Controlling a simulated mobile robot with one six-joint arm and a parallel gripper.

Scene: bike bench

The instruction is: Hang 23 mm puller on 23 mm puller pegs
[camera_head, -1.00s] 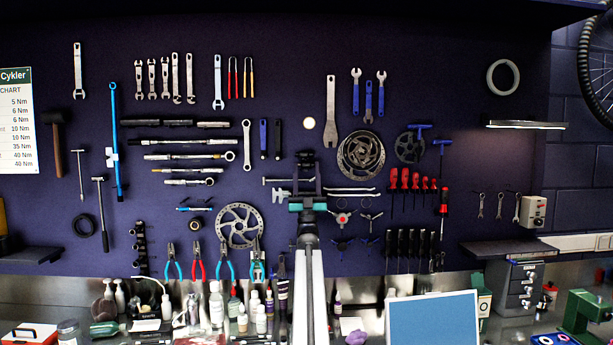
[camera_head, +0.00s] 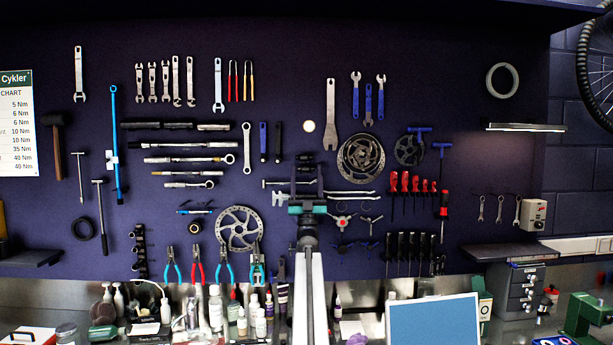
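The tool wall (camera_head: 290,75) fills the background. My arm rises in the middle of the head camera view, and a teal band marks its wrist. My gripper (camera_head: 306,178) is the dark part above that band, up in front of the wall. It overlaps the tools behind it, so its fingers do not stand out and I cannot tell whether they hold anything. I cannot pick out the 23 mm puller or its pegs for certain. That patch of wall is largely hidden behind my gripper and wrist.
A silver disc rotor (camera_head: 238,228) hangs left of my arm, and a dark chainring (camera_head: 361,158) hangs to the upper right. Red-handled drivers (camera_head: 405,183) hang further right. Bottles (camera_head: 216,305) and a blue-faced panel (camera_head: 433,322) stand on the bench below.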

